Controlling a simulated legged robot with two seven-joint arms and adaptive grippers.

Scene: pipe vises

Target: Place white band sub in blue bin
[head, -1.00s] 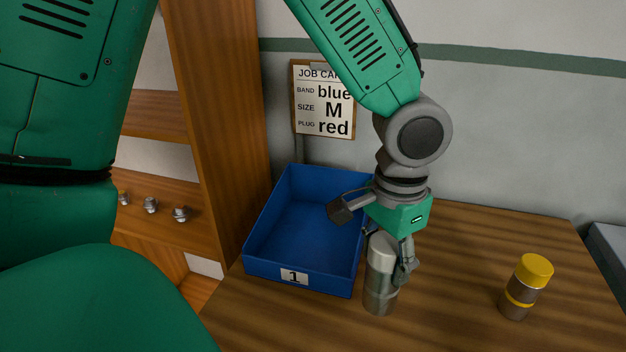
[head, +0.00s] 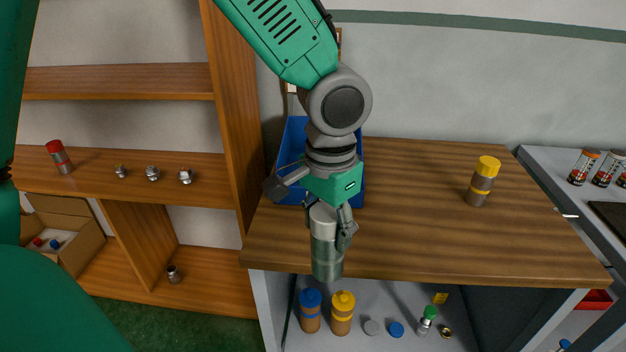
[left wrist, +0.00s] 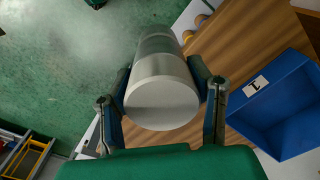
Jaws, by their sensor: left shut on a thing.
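My left gripper (head: 329,222) is shut around a cylinder with a white top and a grey-metal lower part, the white band sub (head: 326,258). It is upright at the table's front edge; its lower end overlaps the edge in the head view. In the left wrist view the sub (left wrist: 160,92) lies between both fingers, its pale end facing the camera. The blue bin (head: 294,136) stands on the table behind the gripper and is partly hidden by my arm. The bin (left wrist: 272,112) also shows at the right of the left wrist view, labelled 1. My right gripper is not seen.
A yellow-capped cylinder (head: 482,182) stands on the right of the wooden table (head: 410,235), with clear tabletop between. Wooden shelves (head: 120,82) stand at the left. Blue-capped (head: 311,312) and yellow-capped (head: 342,313) cylinders stand below the table.

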